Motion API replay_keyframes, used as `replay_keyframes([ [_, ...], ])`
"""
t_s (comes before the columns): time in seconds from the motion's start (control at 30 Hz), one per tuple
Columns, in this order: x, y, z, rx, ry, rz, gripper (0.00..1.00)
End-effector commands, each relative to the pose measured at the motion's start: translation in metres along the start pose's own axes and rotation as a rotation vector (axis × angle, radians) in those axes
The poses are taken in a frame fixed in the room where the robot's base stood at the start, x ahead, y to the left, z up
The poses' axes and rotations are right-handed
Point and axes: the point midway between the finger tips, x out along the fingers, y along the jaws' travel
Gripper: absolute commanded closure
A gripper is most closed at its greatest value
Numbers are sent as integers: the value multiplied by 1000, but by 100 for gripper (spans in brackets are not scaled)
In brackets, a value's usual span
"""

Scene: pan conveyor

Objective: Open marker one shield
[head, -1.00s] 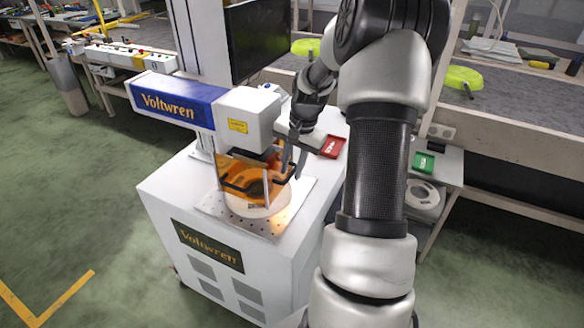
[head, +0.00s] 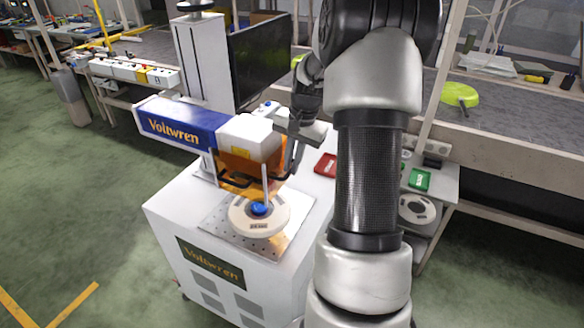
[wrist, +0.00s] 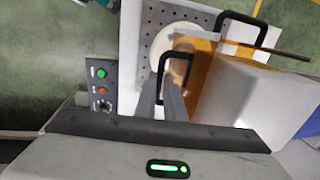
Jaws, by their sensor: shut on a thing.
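The marker (head: 180,122), a blue and white "Voltwren" machine, stands on a white cabinet. Its orange see-through shield (head: 236,163) is raised under the white head, above the work plate. My gripper (head: 293,157) is at the right side of the shield, shut on its black handle. In the wrist view the black handle (wrist: 163,62) lies at the tips of my gripper's fingers (wrist: 162,92), with the orange shield (wrist: 204,62) to its right. A round white pan with a blue knob (head: 259,208) sits on the perforated plate (head: 222,222), uncovered at the front.
A red tray (head: 326,165) lies on the cabinet top right of the shield. A control panel with green and red buttons (wrist: 101,90) is beside the plate. A dark monitor (head: 262,60) stands behind, and a side table holds a green tray (head: 419,180).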

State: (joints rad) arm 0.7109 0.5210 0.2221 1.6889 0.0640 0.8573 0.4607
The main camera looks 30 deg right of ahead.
Motion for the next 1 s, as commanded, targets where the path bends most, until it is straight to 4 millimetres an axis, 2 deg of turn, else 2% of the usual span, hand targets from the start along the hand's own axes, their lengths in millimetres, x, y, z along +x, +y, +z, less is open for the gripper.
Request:
replay_keyframes([
  [0.23,0,0,-2,0,5,-2,100],
  [0.27,0,0,-2,0,5,-2,89],
  [0.37,0,0,-1,0,4,-2,72],
  [0.7,-2,0,-1,0,3,-1,72],
  [0.87,-20,-1,-2,1,5,-2,72],
  [1.0,-52,-1,-2,1,8,-2,72],
])
